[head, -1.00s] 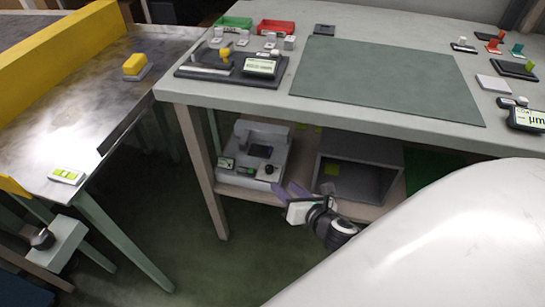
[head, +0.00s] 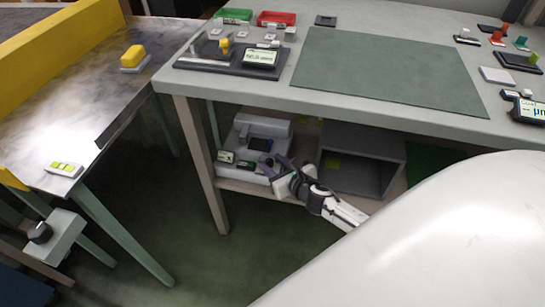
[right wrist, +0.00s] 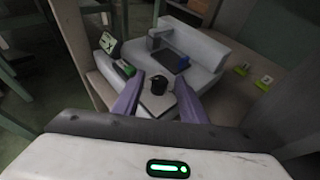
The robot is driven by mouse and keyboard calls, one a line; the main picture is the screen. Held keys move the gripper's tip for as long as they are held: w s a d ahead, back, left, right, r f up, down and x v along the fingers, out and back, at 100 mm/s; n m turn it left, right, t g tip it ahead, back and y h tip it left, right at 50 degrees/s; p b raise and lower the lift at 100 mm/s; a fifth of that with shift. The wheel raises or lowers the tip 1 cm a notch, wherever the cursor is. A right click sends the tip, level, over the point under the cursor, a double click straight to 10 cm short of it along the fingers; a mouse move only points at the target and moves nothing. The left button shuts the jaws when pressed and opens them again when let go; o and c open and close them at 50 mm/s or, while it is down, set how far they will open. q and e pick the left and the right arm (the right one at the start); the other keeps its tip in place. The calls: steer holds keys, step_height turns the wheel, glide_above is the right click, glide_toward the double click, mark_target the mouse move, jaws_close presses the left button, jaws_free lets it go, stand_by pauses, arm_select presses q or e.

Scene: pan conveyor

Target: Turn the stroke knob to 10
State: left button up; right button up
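A white machine (head: 265,127) with a small dark screen (head: 259,144) stands on the shelf under the table. In the right wrist view a round black knob (right wrist: 158,84) sits on a light plate at the front of this machine (right wrist: 196,49). My right gripper (head: 277,167) is at the machine's front right corner. In the wrist view the right gripper's purple fingers (right wrist: 160,78) are apart, one on each side of the knob. I see a gap around the knob; contact is not clear. The knob's setting is unreadable. My left gripper is not in view.
A grey open box (head: 362,160) stands beside the machine on the shelf (head: 232,186). The table top (head: 400,103) is above. A table leg (head: 203,165) is to the left. Another black knob (head: 40,233) is on a box by the conveyor.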

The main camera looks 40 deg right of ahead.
steer(key=shift+w, duration=0.1)
jaws_close()
